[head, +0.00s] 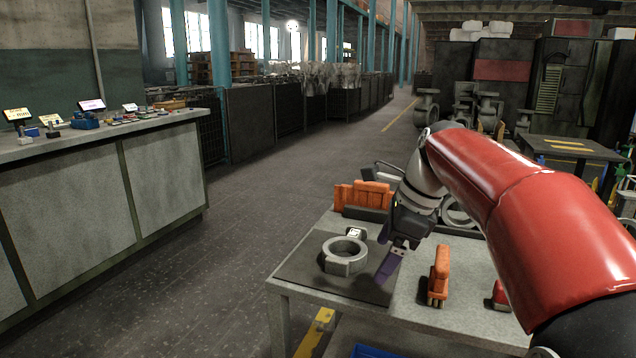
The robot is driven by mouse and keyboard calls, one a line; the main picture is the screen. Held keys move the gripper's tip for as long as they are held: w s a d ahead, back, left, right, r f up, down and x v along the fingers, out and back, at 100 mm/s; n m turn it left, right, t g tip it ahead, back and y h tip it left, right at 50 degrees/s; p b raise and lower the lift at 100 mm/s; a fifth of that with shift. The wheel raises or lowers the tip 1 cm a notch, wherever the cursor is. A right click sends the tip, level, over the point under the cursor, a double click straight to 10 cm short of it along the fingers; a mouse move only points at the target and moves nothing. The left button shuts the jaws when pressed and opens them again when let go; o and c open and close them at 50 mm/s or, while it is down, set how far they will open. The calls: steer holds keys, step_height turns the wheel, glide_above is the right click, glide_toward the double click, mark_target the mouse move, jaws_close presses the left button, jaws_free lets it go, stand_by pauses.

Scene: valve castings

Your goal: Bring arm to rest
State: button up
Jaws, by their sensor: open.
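My arm reaches in from the right, with a red upper link over the right side of a work table (440,322). My gripper (386,264) points down just above the dark mat (310,268) on the table. It is open, and I see nothing between its fingers. A grey ring-shaped casting (344,262) lies on the mat just left of my gripper, apart from it as far as I can tell. A small white-topped item (355,233) sits behind the ring. My arm hides part of the table's right side.
Orange blocks (364,195) stand at the table's back edge. An orange clamp-like piece (438,276) stands right of the mat, with a red item (499,295) farther right. Grey rings (460,215) lie behind my arm. A long counter (110,180) stands left; the floor between is clear.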

steer(key=s+d+f+n+t+h, duration=0.1)
steer(key=s+f+n+h, duration=0.1)
steer(key=s+f+n, duration=0.4)
steer(key=s+d+f+n+t+h, duration=0.1)
steer(key=s+f+n, duration=0.5)
steer(key=s+n, duration=0.8)
steer(key=shift+s+d+t+h, duration=0.4)
steer(key=shift+s+d+t, duration=0.4)
steer(key=shift+s, duration=0.35)
